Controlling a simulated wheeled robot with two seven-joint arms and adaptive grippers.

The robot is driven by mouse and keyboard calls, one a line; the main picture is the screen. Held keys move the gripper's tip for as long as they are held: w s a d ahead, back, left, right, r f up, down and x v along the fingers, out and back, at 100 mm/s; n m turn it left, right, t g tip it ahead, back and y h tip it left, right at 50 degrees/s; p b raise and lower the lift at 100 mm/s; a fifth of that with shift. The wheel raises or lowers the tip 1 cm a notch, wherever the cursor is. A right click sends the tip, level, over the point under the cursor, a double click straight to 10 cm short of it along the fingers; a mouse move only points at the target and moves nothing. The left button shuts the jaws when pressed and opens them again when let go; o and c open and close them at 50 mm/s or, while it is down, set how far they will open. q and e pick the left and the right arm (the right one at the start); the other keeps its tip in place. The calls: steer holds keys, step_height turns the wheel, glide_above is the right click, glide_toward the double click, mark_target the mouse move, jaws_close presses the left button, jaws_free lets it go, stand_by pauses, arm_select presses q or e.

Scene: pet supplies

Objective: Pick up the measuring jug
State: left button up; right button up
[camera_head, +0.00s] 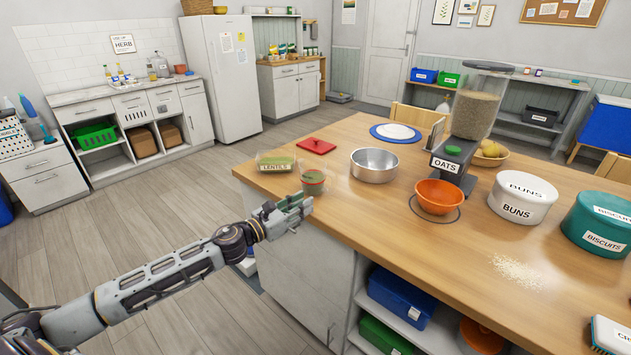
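A small clear container with a reddish band and green showing in or through it, which looks like the measuring jug (313,181), stands upright at the left edge of the wooden counter. My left gripper (301,207) is just in front of and below it in the picture, at the counter's edge. The fingertips are small and overlap, so I cannot tell whether they are apart or whether they touch the jug. My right gripper is not in view.
On the wooden counter (420,240), a lentils tub (275,162) and red lid (317,146) are close behind the jug. A metal bowl (374,166) stands to its right. Farther right are an orange bowl (438,197), an oats dispenser (446,164) and buns tub (521,199).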

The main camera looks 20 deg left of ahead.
mark_target(319, 180)
arm_select(q)
steer(key=shift+r+m, duration=0.1)
steer(key=shift+m, duration=0.4)
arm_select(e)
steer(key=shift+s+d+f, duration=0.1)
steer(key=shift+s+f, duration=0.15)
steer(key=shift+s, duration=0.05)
arm_select(q)
steer(key=shift+w, duration=0.15)
steer(key=shift+p+x, duration=0.3)
steer(key=shift+x, duration=1)
steer(key=shift+w+d, duration=0.35)
steer(key=shift+w, duration=0.25)
steer(key=shift+p+x, duration=0.5)
steer(key=shift+x, duration=1.5)
steer(key=shift+w+d, duration=0.15)
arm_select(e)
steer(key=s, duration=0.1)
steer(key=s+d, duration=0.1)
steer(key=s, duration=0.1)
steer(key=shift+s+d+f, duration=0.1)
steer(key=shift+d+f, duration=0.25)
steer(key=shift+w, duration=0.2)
